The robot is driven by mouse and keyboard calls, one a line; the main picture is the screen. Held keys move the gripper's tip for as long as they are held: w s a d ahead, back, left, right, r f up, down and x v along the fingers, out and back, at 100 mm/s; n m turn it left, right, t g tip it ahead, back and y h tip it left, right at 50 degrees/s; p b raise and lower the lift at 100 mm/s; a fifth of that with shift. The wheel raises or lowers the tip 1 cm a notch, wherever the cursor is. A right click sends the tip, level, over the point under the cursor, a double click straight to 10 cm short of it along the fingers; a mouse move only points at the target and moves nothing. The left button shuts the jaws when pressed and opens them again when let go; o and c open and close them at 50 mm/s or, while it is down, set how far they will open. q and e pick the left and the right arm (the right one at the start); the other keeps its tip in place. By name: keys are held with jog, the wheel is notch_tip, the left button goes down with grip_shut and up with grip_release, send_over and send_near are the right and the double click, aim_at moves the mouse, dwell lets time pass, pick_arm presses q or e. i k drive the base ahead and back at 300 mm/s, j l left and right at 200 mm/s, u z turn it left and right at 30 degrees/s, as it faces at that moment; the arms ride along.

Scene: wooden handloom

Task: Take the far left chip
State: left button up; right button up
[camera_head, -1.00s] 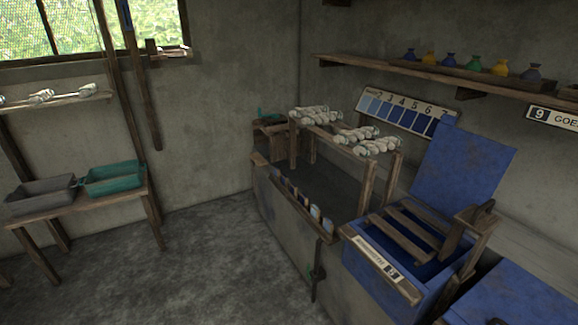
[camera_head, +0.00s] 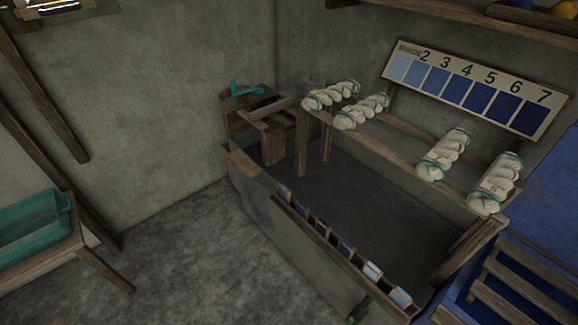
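Several small coloured chips stand in a row in a wooden rack (camera_head: 326,262) along the front edge of the grey trough. More dark blue chips follow to the right, such as one in the middle (camera_head: 322,228). Two pale blue chips stand at the right end, one (camera_head: 372,270) beside the other (camera_head: 400,296). Neither of my grippers shows in the head view.
The trough (camera_head: 350,215) stands by the wall, with white yarn skeins (camera_head: 443,153) on a rail above it. A numbered shade board (camera_head: 476,91) hangs behind. A blue vat (camera_head: 545,262) is at right, a teal tray (camera_head: 35,225) at left. The floor (camera_head: 190,265) between is clear.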

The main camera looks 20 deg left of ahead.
aim_at(284, 191)
jog(key=i+j+z, duration=0.1)
jog(key=j, duration=0.2)
jog(key=i+j+z, duration=0.2)
jog(key=j, duration=0.4)
jog(key=i+j+z, duration=0.1)
jog(key=i+j, duration=0.15)
jog(key=j, duration=0.05)
